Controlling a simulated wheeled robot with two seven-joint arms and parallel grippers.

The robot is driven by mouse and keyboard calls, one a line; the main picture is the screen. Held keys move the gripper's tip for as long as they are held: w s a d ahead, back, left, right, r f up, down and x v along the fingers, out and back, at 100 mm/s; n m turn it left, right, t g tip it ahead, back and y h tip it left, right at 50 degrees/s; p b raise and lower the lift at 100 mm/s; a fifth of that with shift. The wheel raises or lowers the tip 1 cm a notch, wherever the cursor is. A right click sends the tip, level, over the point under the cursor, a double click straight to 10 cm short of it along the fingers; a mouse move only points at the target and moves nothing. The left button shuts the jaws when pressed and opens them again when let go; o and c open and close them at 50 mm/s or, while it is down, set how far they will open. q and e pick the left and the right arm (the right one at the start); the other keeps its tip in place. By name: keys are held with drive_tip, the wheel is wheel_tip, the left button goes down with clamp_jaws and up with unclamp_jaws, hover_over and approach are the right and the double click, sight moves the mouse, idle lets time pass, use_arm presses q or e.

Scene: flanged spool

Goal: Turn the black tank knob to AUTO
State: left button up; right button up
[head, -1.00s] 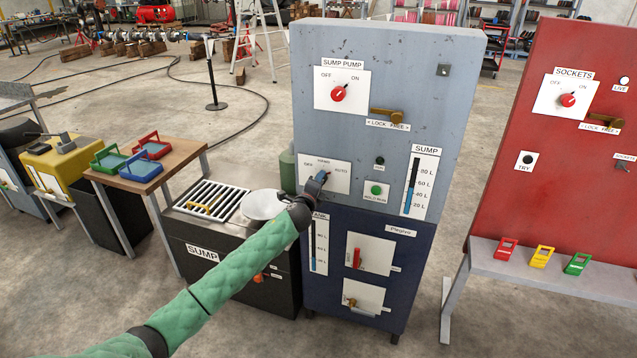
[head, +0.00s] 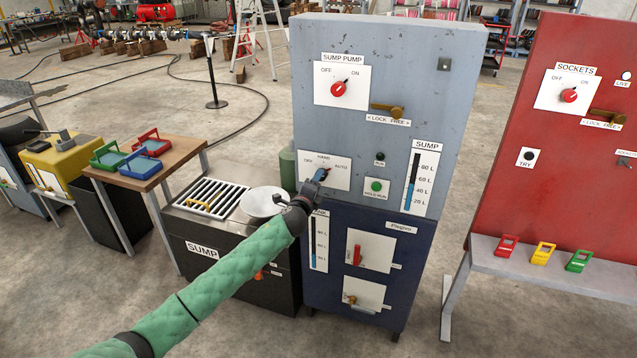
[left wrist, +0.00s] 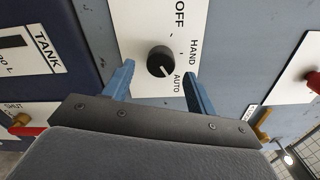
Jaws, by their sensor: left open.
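The black tank knob (left wrist: 161,60) sits on a white plate marked OFF, HAND and AUTO. In the left wrist view its white pointer line points down and right, toward the AUTO label (left wrist: 177,83). My left gripper (left wrist: 158,69) is open, with one blue finger on each side of the knob and gaps between the fingers and the knob. In the head view my left gripper (head: 321,175) is at the white plate (head: 312,176) on the grey cabinet and hides the knob. My right gripper is not in view.
Above are the red SUMP PUMP knob (head: 338,89) and a brass lock lever (head: 388,110). A green HOLD RUN button (head: 376,186) is right of the plate. A sump with a round pale lid (head: 263,202) stands left. A red SOCKETS panel (head: 560,170) stands right.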

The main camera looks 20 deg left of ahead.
use_arm(q)
drive_tip(key=shift+s+a+b, duration=0.15)
drive_tip(key=shift+s+b, duration=0.35)
drive_tip(key=shift+s, duration=1.75)
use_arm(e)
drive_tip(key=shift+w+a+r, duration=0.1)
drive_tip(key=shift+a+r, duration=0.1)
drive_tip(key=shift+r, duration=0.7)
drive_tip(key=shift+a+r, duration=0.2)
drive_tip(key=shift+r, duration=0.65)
